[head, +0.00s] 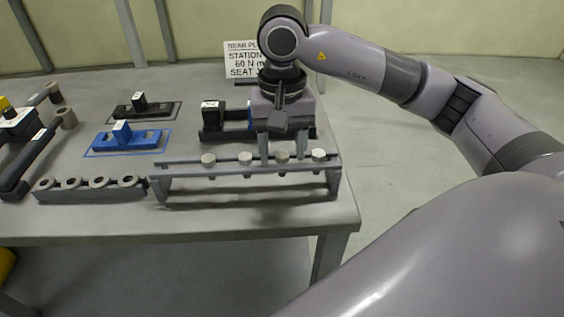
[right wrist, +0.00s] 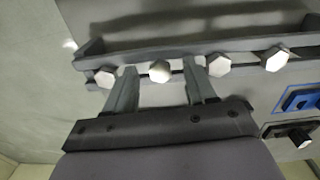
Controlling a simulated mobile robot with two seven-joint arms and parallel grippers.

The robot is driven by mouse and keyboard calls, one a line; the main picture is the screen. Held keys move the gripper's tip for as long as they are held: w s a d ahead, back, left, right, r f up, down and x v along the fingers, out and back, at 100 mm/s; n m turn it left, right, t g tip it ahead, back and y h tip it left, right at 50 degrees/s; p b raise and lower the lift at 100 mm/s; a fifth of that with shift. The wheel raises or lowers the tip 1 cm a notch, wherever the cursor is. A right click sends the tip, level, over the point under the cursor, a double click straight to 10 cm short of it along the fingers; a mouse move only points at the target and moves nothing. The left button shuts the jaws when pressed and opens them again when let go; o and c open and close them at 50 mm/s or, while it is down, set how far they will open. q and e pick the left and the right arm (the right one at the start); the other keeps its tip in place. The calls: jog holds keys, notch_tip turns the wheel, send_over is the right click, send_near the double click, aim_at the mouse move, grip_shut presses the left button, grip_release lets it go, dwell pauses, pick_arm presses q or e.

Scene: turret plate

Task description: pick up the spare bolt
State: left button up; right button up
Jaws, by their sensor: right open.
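Several hex-headed bolts hang in a row in a grey rack (head: 175,182) at the table's front right. Nothing marks which one is the spare. My right gripper (head: 283,151) is open and points down over the rack from behind. Its fingers are either side of the second bolt from the right (head: 282,157), with gaps showing. In the right wrist view, that bolt head (right wrist: 160,71) lies between the two fingers (right wrist: 161,86), and the other bolts are outside them. The fingertips' depth against the head is hard to tell. My left gripper is not in view.
A dark holder with several rings (head: 90,189) stands left of the rack. Behind are a blue fixture (head: 126,138), a black fixture (head: 142,107) and another black-and-blue block (head: 212,122). A sign (head: 240,58) stands at the back. Tools lie at the far left.

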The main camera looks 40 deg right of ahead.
grip_shut()
dwell(0.4)
